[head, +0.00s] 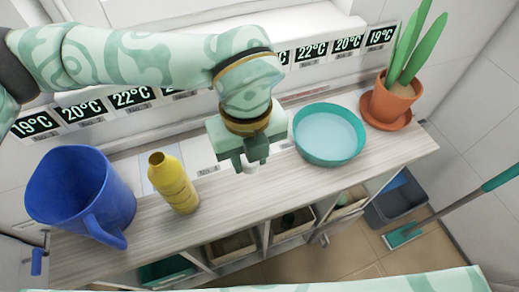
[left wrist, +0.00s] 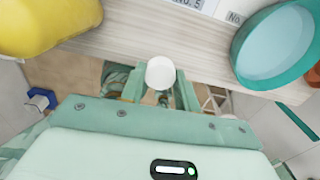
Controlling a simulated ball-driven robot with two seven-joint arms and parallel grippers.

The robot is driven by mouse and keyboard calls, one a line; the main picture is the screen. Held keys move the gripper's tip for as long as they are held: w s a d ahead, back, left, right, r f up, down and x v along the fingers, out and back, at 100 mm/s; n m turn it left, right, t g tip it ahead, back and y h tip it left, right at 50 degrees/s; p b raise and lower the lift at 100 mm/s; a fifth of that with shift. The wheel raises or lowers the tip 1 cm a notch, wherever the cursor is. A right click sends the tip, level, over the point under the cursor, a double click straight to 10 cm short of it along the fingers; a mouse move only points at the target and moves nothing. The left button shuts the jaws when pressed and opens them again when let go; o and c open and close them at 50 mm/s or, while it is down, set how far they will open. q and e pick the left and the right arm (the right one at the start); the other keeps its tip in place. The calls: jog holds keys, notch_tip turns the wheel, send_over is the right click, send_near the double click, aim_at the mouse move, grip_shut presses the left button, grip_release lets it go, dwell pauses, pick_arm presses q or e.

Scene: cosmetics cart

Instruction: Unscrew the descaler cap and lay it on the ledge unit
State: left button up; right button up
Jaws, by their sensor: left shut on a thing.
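The descaler bottle (head: 174,183) is yellow and stands upright on the ledge unit (head: 330,180), its neck bare with no cap. It also shows at the top left of the left wrist view (left wrist: 45,22). My left gripper (head: 248,164) is shut on the white cap (head: 249,168), to the right of the bottle and apart from it. In the left wrist view the cap (left wrist: 160,73) sits between the fingertips. The gap between cap and ledge top cannot be told. My right gripper is not in view.
A blue jug (head: 75,195) stands left of the bottle. A teal bowl (head: 329,134) lies right of my left gripper, and a potted plant (head: 391,100) stands at the right end. Bare ledge top lies between bottle and bowl. Open compartments with bins are below.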

pick_arm(q)
jog(key=w+d+f+b, duration=0.1)
jog(key=w+f, duration=0.1)
jog(key=w, duration=0.1)
jog(key=w+d+f, duration=0.1)
jog(key=w+f, duration=0.2)
jog(key=w+d+f+b, duration=0.1)
jog(key=w+f, duration=0.2)
jog(key=shift+w+b, duration=0.1)
jog(key=shift+b, duration=0.2)
jog(key=shift+w+f+b, duration=0.1)
jog(key=shift+f+b, duration=0.35)
jog(key=shift+f, duration=1.15)
jog(key=shift+f, duration=0.15)
jog(key=o, duration=1.1)
notch_tip(320, 180, up, 12)
jog(key=p, duration=0.2)
jog(key=shift+r+p, duration=0.2)
jog(key=shift+p, duration=0.15)
